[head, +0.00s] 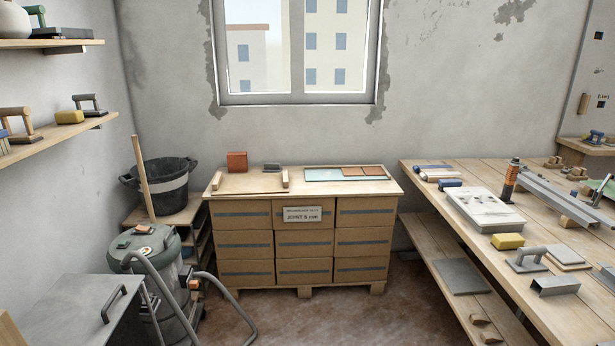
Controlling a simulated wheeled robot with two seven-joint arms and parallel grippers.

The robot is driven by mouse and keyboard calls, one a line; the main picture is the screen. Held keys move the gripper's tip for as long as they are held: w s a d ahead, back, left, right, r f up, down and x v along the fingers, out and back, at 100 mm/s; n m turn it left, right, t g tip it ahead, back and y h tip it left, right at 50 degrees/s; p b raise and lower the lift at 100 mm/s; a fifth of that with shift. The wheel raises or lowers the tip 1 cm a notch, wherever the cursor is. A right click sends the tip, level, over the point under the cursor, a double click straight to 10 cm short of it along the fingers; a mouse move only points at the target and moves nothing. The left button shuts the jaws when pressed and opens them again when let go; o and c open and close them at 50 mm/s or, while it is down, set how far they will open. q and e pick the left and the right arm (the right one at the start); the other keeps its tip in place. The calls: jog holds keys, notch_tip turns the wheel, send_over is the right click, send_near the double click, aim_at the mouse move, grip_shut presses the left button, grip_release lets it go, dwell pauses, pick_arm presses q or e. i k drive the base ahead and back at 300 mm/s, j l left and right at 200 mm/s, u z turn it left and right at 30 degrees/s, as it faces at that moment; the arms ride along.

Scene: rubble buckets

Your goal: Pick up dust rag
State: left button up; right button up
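I cannot make out a dust rag for certain anywhere in the head view. A flat teal panel (322,175) lies beside flat orange-brown pieces (366,171) on the stack of boxes below the window; it is too small to tell whether any of these is cloth. Neither of my grippers is in view.
At right, a long workbench (420,172) carries a yellow sponge (508,241), a float (526,262) and tools. A vacuum (155,250) and black bucket (160,185) stand left.

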aim_at(270, 167)
jog(key=i+u, duration=0.1)
jog(key=i, duration=0.45)
jog(key=i+u, duration=0.1)
jog(key=i, duration=0.45)
jog(key=i+l+u, duration=0.1)
jog(key=i, duration=0.45)
jog(key=i+l+u, duration=0.1)
jog(key=i, duration=0.4)
jog(key=i+l+u, duration=0.1)
jog(key=i, duration=0.45)
jog(key=i+u, duration=0.25)
jog(key=i, duration=0.45)
jog(key=i+l+u, duration=0.1)
jog(key=i+u, duration=0.15)
jog(key=i, duration=0.45)
